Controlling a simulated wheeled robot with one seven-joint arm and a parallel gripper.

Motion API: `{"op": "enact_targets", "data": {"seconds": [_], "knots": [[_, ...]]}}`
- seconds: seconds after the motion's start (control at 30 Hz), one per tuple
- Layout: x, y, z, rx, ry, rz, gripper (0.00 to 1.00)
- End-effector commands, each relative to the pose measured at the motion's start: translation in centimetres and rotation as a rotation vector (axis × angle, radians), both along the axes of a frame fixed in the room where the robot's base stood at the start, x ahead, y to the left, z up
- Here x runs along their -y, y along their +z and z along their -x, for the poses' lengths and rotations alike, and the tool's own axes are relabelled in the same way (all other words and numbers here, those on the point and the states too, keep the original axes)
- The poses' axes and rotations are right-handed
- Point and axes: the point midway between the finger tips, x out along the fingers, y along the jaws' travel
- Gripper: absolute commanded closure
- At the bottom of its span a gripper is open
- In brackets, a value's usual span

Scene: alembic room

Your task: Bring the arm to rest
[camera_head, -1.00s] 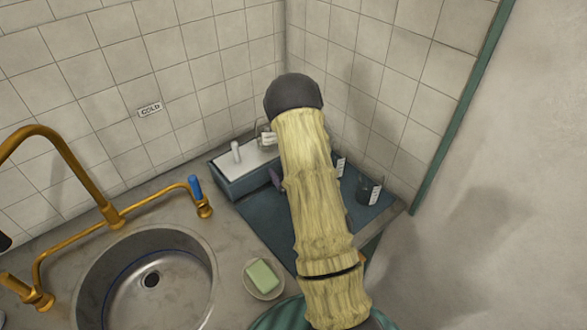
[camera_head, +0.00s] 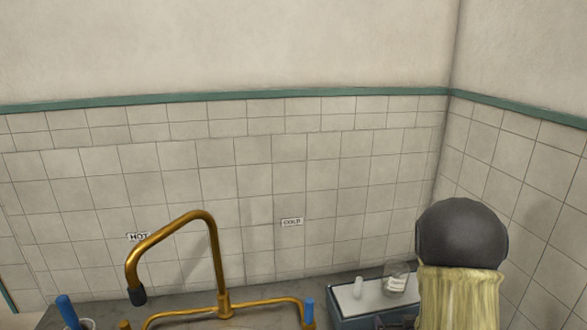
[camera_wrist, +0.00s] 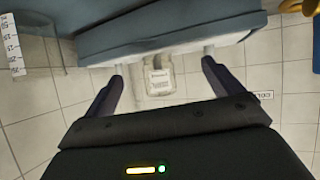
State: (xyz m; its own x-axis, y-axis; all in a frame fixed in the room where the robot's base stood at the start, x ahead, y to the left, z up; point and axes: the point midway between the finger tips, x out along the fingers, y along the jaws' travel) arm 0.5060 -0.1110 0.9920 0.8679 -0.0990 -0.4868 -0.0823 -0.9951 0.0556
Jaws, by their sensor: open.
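My arm, with a pale ribbed sleeve and a dark round joint, rises at the lower right of the head view, in front of the tiled corner. In the head view a clear labelled bottle (camera_head: 398,282) stands at the back of the blue-grey tray box (camera_head: 348,322), partly beside my arm.
A brass faucet (camera_head: 222,265) stands left of my arm, with a blue-handled tap (camera_head: 309,312) beside the tray box. Tiled walls (camera_head: 300,180) close in behind and at right. A graduated glass vessel (camera_wrist: 40,48) shows in the wrist view.

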Motion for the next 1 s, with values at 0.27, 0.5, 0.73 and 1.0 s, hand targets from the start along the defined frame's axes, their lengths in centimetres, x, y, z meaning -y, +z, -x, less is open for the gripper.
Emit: {"op": "enact_targets", "data": {"seconds": [0.27, 0.5, 0.73, 1.0], "knots": [[-3.1, 1.7, 2.7, -0.253, -0.013, -0.021, 0.08], [-6.3, 3.5, 7.1, -0.484, -0.002, -0.049, 0.08], [-9.6, 5.8, 12.5, -0.706, 0.033, -0.075, 0.08], [-11.2, 6.9, 15.9, -0.829, 0.056, -0.087, 0.08]]}}
